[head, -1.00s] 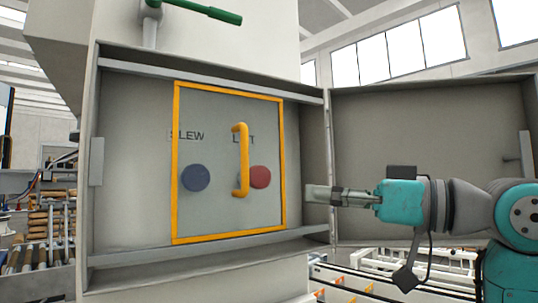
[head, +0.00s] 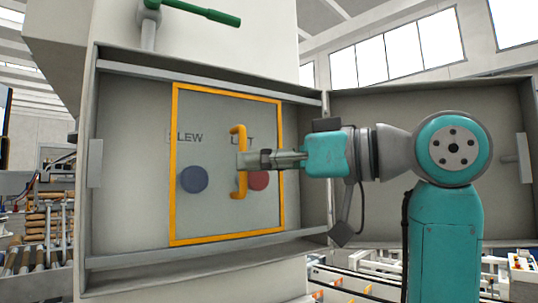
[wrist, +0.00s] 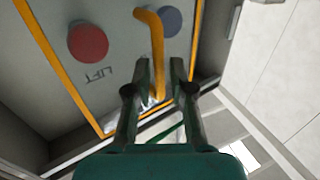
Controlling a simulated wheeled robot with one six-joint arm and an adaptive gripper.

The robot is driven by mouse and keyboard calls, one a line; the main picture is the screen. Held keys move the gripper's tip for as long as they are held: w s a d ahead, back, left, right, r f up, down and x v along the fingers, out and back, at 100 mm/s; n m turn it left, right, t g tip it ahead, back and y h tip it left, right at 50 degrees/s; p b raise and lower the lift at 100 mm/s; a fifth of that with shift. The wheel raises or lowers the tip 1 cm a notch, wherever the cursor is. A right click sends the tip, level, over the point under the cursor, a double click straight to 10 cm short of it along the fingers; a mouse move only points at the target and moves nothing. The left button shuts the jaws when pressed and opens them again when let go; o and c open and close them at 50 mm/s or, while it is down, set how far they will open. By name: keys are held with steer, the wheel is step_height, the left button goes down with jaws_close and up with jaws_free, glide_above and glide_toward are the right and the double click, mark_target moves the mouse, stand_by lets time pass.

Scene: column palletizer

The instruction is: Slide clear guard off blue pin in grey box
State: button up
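The clear guard (head: 215,220) is a see-through panel in a yellow frame inside the grey box (head: 130,225). Behind it are the blue pin (head: 194,179) under the label SLEW and a red pin (head: 259,181) under the label LIFT. The guard covers both. Its upright yellow handle (head: 243,187) stands out in front, partly hidden by my gripper (head: 246,161). In the wrist view my gripper (wrist: 162,66) has its fingers apart with the handle (wrist: 155,35) showing between them. The blue pin (wrist: 168,20) lies beyond it. I cannot tell whether the fingers touch the handle.
The box door (head: 430,120) stands open on the right, behind my arm. A green-handled lever (head: 200,12) is above the box. The box has rails (head: 210,247) along the bottom and top of the guard. Bare back wall shows left of the guard.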

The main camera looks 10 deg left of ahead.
steer(key=shift+x, duration=1.35)
jaws_close()
steer(key=w+d, duration=0.5)
steer(key=d, duration=0.1)
steer(key=shift+d, duration=0.15)
jaws_free()
steer(key=shift+d, duration=0.1)
